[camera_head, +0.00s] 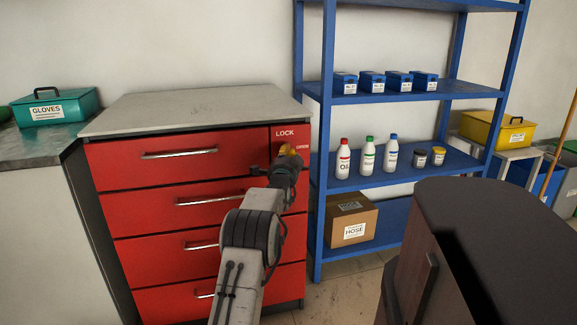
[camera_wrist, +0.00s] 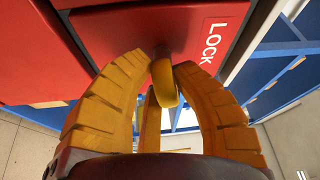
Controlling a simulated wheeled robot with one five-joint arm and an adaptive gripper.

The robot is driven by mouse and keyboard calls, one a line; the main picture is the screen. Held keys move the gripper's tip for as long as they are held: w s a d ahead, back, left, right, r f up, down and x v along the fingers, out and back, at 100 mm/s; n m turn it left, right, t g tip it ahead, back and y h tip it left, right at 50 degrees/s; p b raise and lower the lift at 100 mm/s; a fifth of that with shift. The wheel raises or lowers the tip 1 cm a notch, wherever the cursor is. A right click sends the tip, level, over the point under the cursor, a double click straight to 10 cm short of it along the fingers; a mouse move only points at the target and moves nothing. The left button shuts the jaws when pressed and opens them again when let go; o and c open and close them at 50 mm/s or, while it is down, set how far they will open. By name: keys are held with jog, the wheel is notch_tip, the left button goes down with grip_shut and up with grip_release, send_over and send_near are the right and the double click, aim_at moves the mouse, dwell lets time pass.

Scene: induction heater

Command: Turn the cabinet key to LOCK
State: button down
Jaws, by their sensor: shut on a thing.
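The red cabinet (camera_head: 190,225) has several drawers and a grey top. At its upper right is a panel with the white word LOCK (camera_head: 285,133) and a second label, OPEN, to the right and lower. In the wrist view the LOCK label (camera_wrist: 211,42) is beside the key. The yellow key (camera_wrist: 164,84) stands out from the red front on a short grey shaft. My gripper (camera_head: 288,152) is at this panel, with its orange fingers (camera_wrist: 165,75) shut around the key. In the head view the gripper mostly hides the key, so its exact angle cannot be told.
A blue shelf rack (camera_head: 318,190) with bottles and small boxes stands close on the right of the cabinet. A green GLOVES box (camera_head: 75,105) sits on the left counter. A dark brown piece of furniture (camera_head: 430,250) is in the right foreground.

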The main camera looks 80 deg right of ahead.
jog(key=shift+w+r+n+b, duration=0.1)
jog(key=shift+n+b, duration=0.2)
jog(key=shift+b, duration=0.15)
jog(key=c, duration=1)
grip_release()
jog(key=shift+a, duration=0.1)
jog(key=shift+a+f, duration=0.25)
jog(key=shift+a, duration=1.7)
jog(key=shift+a+f, duration=0.2)
jog(key=shift+a, duration=1.75)
jog(key=shift+a+f, duration=0.25)
jog(key=shift+a, duration=1.7)
jog(key=shift+o, duration=0.2)
